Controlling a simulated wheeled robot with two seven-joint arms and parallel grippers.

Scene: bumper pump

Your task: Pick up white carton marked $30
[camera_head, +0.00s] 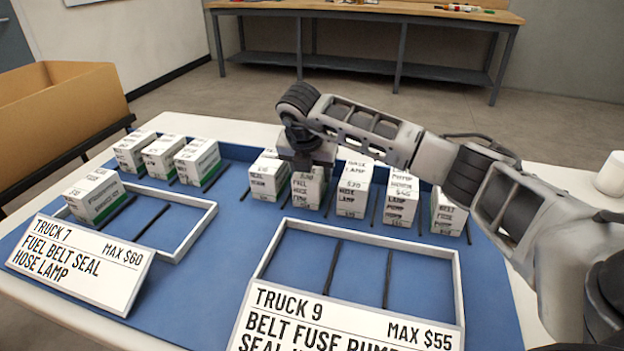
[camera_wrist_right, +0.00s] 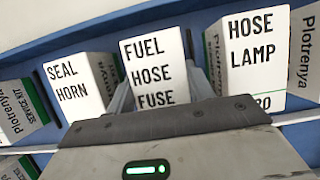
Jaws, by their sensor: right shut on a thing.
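My right gripper (camera_head: 305,160) comes down from above on a white carton (camera_head: 307,190) in the middle of the back row, and is shut on it. In the right wrist view this carton (camera_wrist_right: 155,68) reads FUEL HOSE FUSE and stands upright between the fingers. Its price is too small or covered to read surely. I cannot tell whether it is clear of the mat. The SEAL HORN carton (camera_wrist_right: 75,85) is on its left in the wrist view, and the HOSE LAMP carton (camera_wrist_right: 256,60) is on its right. My left gripper is not in view.
More white cartons (camera_head: 195,160) stand on the blue mat (camera_head: 215,245). The Truck 7 tray (camera_head: 207,222) and the empty-looking Truck 9 tray (camera_head: 455,280) lie in front, with signs. A cardboard box (camera_head: 65,105) is at left. Neighbouring cartons stand close to the gripper.

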